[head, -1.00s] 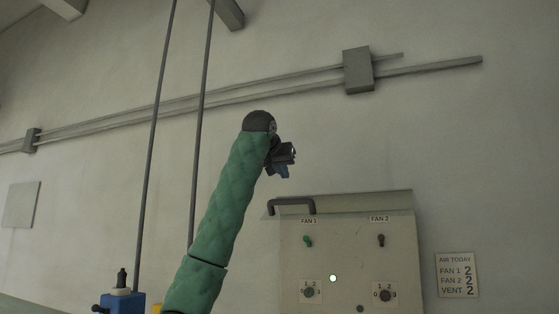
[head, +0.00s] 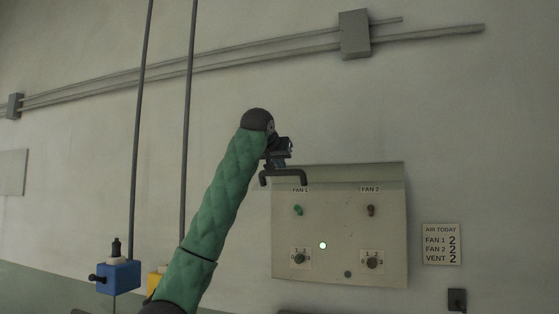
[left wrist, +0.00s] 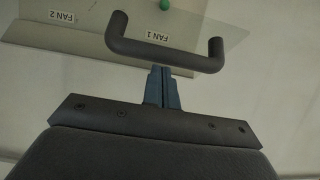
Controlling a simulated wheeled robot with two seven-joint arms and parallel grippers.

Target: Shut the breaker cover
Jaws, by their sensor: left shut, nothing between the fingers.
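The breaker panel (head: 340,230) is a pale box on the wall with FAN 1 and FAN 2 switches and dials. A thin, see-through-looking cover (head: 365,174) stands out along its top edge; its exact angle is hard to tell. A dark bar handle (head: 284,178) is at the cover's left end. It also shows in the left wrist view (left wrist: 165,55). My left gripper (head: 279,162) is at the handle, its blue fingers shut and empty. In the left wrist view the fingertips (left wrist: 163,70) point at the handle's bar; contact is unclear. My right gripper is out of view.
An AIR TODAY sign (head: 441,244) hangs right of the panel, with a dark wall box (head: 457,299) below it. A blue box (head: 119,277) and part of a yellow one (head: 155,280) stand left of my arm. The wall above the panel is mostly clear.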

